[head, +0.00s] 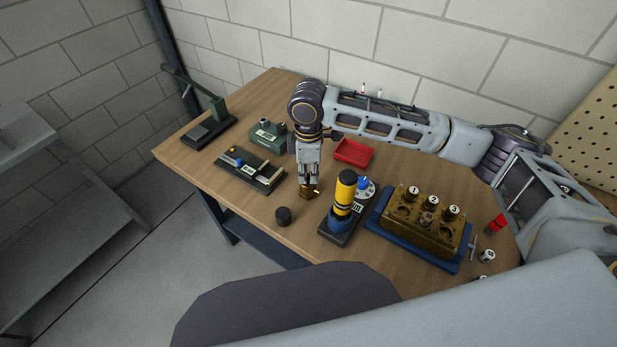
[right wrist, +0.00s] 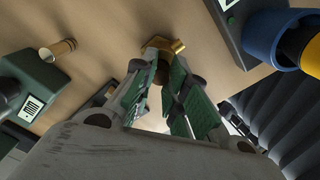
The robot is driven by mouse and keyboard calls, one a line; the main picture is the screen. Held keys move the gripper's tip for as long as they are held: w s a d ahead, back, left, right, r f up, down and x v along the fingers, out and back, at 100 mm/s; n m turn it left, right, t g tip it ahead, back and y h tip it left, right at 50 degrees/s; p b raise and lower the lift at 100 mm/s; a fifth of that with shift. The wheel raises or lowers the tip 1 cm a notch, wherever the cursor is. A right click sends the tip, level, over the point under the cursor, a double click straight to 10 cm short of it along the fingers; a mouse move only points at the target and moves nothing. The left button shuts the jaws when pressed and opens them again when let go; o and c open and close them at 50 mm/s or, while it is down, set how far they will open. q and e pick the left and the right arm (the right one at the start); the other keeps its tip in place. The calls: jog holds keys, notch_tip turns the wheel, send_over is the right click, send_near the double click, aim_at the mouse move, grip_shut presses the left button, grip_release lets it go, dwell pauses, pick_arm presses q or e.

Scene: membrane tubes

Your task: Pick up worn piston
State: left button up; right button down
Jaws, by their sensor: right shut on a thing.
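My right gripper (head: 309,180) points down over the middle of the wooden bench. It is shut on a small brass-coloured piece (head: 309,193), low at or just above the bench top. In the right wrist view the brass-coloured piece (right wrist: 165,43) sits at the fingertips (right wrist: 163,72), with a darker part between the fingers. I cannot tell for certain that this is the worn piston. My left gripper is not in view.
A yellow and blue cylinder (head: 344,196) stands on a dark base to the right. Beyond it, a brass block (head: 422,231) with numbered caps sits on a blue tray (head: 378,222).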

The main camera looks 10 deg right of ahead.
aim_at(308, 175)
jog(key=shift+r, duration=0.1)
notch_tip(308, 175, up, 9)
jog(key=shift+f, duration=0.2)
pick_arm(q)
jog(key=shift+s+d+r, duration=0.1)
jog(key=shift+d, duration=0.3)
pick_arm(e)
jog(key=shift+r, duration=0.65)
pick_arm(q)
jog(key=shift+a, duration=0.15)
pick_arm(e)
jog(key=shift+f, duration=0.1)
